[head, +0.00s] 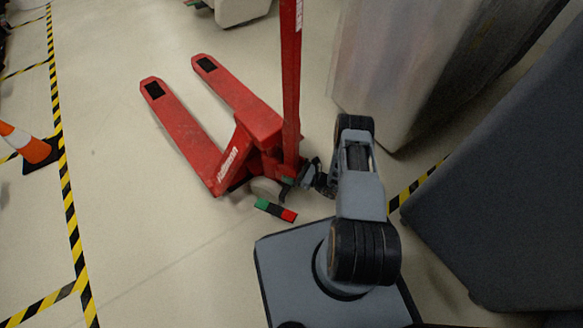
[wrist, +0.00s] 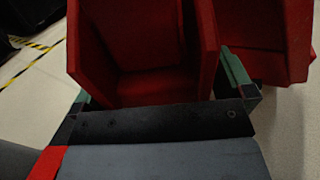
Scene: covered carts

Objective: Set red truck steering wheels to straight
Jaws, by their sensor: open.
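The red pallet truck (head: 235,150) stands on the floor in the head view, its two forks pointing to the upper left and its tall red handle post (head: 291,80) upright. A pale steering wheel (head: 266,187) shows low under its front; the exact wheel angle is hard to tell. A bar with green, black and red sections (head: 276,210) lies low beside the wheel, slanted. My gripper (head: 309,176) is at the foot of the post. In the wrist view my gripper (wrist: 160,90) is open, its green-padded fingers either side of a red channel-shaped part (wrist: 150,85); contact is unclear.
A covered cart (head: 400,70) stands close behind my arm, and a dark grey covered one (head: 500,170) is at the right.

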